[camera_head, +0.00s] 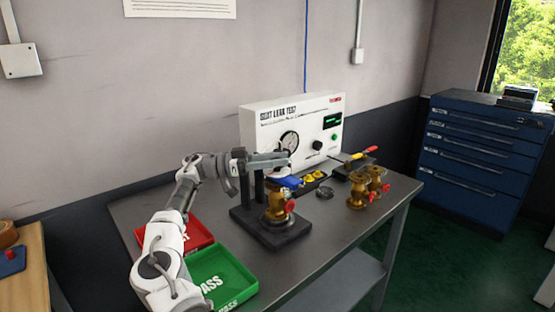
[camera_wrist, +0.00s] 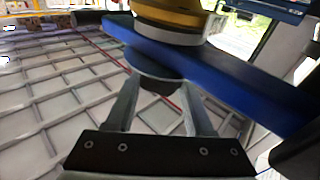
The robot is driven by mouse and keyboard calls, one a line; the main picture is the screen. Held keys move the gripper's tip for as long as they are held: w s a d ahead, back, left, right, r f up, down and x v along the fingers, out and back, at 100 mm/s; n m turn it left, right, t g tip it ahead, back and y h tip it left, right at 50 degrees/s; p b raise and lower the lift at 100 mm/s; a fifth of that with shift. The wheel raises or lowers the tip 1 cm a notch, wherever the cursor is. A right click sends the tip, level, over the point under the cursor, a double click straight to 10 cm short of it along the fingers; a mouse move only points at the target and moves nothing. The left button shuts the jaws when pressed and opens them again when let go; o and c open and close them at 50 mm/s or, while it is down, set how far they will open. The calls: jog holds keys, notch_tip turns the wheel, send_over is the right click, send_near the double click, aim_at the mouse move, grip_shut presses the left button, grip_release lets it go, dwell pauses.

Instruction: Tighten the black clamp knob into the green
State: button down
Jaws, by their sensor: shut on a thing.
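The clamp fixture (camera_head: 262,232) stands on the bench with a dark base and upright posts. A brass valve (camera_head: 277,203) with a red handle (camera_head: 290,206) sits on it, under a blue clamp bar (camera_head: 288,183). In the wrist view the blue bar (camera_wrist: 215,75) crosses the picture, with brass (camera_wrist: 170,22) beyond it. My gripper (camera_head: 284,164) is at the top of the clamp. In the wrist view its fingers (camera_wrist: 158,95) are shut around the dark clamp knob (camera_wrist: 156,82), which is partly hidden. I cannot make out a green zone on the clamp.
A white test panel (camera_head: 270,125) with a gauge stands behind the fixture. Brass valves (camera_head: 358,193) stand to the right. Red (camera_head: 200,232) and green (camera_head: 232,262) trays lie at the left, close to my arm. The front right bench top is clear.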

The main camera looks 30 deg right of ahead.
jog(key=shift+w+a, duration=0.1)
jog(key=shift+w, duration=0.15)
jog(key=shift+c, duration=2.2)
grip_release()
jog(key=shift+w, duration=0.1)
jog(key=shift+o, duration=0.8)
jog(key=p+v, duration=0.1)
jog(key=v, duration=0.6)
jog(key=shift+a+f+p, duration=0.15)
jog(key=shift+a+p, duration=0.05)
jog(key=shift+p, duration=0.1)
